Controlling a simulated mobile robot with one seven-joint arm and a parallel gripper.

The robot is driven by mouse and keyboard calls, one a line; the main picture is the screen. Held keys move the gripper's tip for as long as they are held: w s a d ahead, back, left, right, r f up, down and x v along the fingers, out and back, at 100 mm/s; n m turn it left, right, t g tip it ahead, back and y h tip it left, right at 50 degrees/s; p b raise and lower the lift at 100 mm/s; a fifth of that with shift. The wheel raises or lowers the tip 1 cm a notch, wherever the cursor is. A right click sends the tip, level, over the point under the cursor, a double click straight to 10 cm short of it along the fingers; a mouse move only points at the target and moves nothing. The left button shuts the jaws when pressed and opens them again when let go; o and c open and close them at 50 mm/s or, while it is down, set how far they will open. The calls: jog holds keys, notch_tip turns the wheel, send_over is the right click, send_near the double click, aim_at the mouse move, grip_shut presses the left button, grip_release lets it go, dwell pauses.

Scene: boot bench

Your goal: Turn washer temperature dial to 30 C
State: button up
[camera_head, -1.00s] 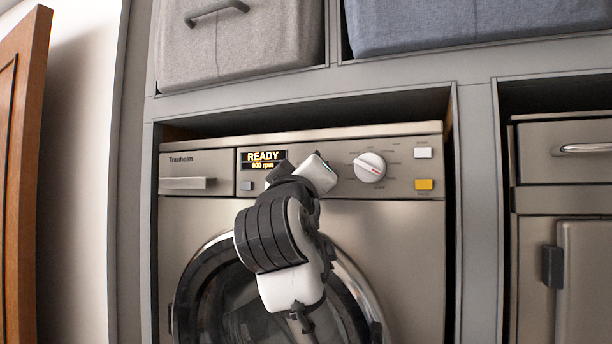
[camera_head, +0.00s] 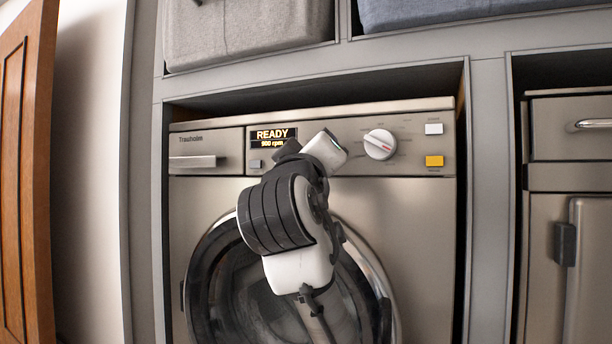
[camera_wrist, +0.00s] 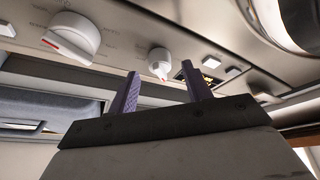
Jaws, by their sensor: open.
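The washer's front panel (camera_head: 215,143) carries a large white dial (camera_head: 380,144) with a red mark. This dial also shows at the upper left of the wrist view (camera_wrist: 72,35). A smaller white dial (camera_wrist: 159,62) sits between it and the display in the wrist view; in the head view my gripper hides it. I cannot read the dial labels, so which one sets temperature is not clear. My gripper (camera_wrist: 160,85) is open and empty, its two fingers pointing toward the panel around the small dial's direction, apparently short of it. In the head view my gripper (camera_head: 326,150) hides its own fingertips.
The display (camera_head: 273,138) reads READY, 900 rpm. A white button (camera_head: 433,128) and a yellow button (camera_head: 434,161) sit at the panel's right. The round door (camera_head: 205,275) is below. The shelf frame (camera_head: 485,200) surrounds the washer; a wooden door (camera_head: 28,180) stands at left.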

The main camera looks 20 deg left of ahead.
jog(key=b+v, duration=0.4)
jog(key=v, duration=0.8)
